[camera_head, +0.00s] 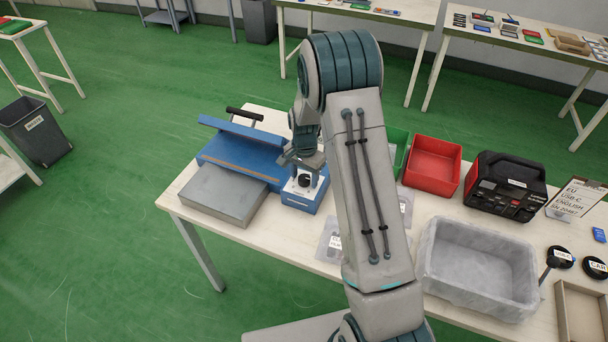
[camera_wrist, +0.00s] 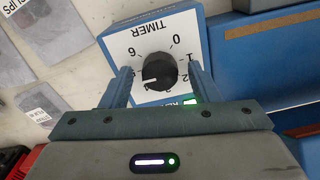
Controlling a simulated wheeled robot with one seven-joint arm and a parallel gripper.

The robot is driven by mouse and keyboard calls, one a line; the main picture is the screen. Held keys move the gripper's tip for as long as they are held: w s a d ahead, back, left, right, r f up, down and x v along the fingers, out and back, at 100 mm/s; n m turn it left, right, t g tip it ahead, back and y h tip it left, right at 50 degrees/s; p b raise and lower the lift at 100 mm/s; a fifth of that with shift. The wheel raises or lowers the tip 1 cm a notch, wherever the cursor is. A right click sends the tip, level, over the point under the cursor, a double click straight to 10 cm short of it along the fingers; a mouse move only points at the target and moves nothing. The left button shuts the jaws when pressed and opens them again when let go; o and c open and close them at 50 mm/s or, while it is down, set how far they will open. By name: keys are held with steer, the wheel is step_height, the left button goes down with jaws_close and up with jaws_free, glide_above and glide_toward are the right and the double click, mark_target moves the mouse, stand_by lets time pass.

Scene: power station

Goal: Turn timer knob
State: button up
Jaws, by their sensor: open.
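The timer knob (camera_wrist: 160,70) is round and black with a white mark pointing to the picture's lower left. It sits on a white dial face marked TIMER (camera_wrist: 152,28), upside down in the wrist view, with numbers such as 0 and 6 around it. My gripper (camera_wrist: 160,73) is open, its two fingers on either side of the knob with visible gaps. A green-lit button (camera_wrist: 190,102) is partly hidden beside the right finger. In the head view the knob (camera_head: 304,180) is on the small blue control box (camera_head: 298,197), below my gripper (camera_head: 306,163).
The blue press (camera_head: 238,148) with a black handle and a grey plate (camera_head: 222,196) stand left of the control box. A red bin (camera_head: 433,165), a black case (camera_head: 505,186) and a grey tray (camera_head: 478,270) lie right of my arm. Bagged parts (camera_wrist: 40,105) lie nearby.

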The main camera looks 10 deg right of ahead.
steer(key=c, duration=1)
steer(key=shift+f+n+b, duration=0.1)
steer(key=shift+n+b, duration=0.2)
